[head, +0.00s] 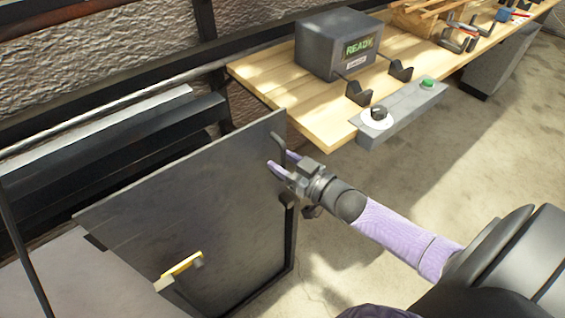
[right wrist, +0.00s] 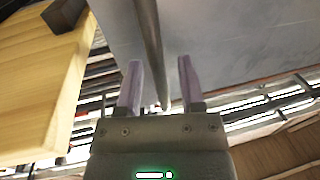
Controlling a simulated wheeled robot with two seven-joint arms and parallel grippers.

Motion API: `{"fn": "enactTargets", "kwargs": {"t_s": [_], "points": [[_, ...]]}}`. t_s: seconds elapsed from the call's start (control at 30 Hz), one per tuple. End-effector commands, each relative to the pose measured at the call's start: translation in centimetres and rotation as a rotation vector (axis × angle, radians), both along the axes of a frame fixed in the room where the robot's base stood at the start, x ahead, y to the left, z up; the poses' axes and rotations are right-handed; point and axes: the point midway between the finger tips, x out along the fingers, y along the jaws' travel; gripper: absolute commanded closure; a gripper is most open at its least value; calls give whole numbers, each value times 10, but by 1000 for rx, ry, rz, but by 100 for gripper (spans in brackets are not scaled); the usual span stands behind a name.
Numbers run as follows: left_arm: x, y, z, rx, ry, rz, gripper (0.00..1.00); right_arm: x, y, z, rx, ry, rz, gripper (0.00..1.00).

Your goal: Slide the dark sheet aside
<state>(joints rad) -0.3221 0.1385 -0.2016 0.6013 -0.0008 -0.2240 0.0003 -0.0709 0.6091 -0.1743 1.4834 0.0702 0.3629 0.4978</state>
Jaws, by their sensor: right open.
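The dark sheet (head: 190,215) is a flat grey-black panel standing upright at the left of the head view. A dark bar handle (head: 279,150) is at its upper right edge. My right gripper (head: 281,162) is at that edge, its purple fingers open around or beside the handle. In the right wrist view the handle (right wrist: 149,45) runs down between the two open fingers (right wrist: 158,88), and the sheet's pale-lit face (right wrist: 225,40) lies behind them. I cannot tell whether a finger touches the handle. My left gripper is not in view.
A wooden bench (head: 300,110) lies behind and right of the sheet, close to the gripper. On it stand a grey box reading READY (head: 338,42) and black cradles; a control panel (head: 400,115) is at its front. A yellow tab (head: 182,264) is low on the sheet. Floor right is clear.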

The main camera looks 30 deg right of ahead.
Motion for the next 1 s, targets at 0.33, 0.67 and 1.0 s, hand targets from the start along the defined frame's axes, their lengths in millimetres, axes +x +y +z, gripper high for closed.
{"fn": "enactTargets", "kwargs": {"t_s": [0.33,0.67,1.0], "points": [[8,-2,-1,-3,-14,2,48,1,0,0,0,0,0,72],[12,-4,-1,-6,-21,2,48,1,0,0,0,0,0,100],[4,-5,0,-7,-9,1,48,1,0,0,0,1,0,100]]}}
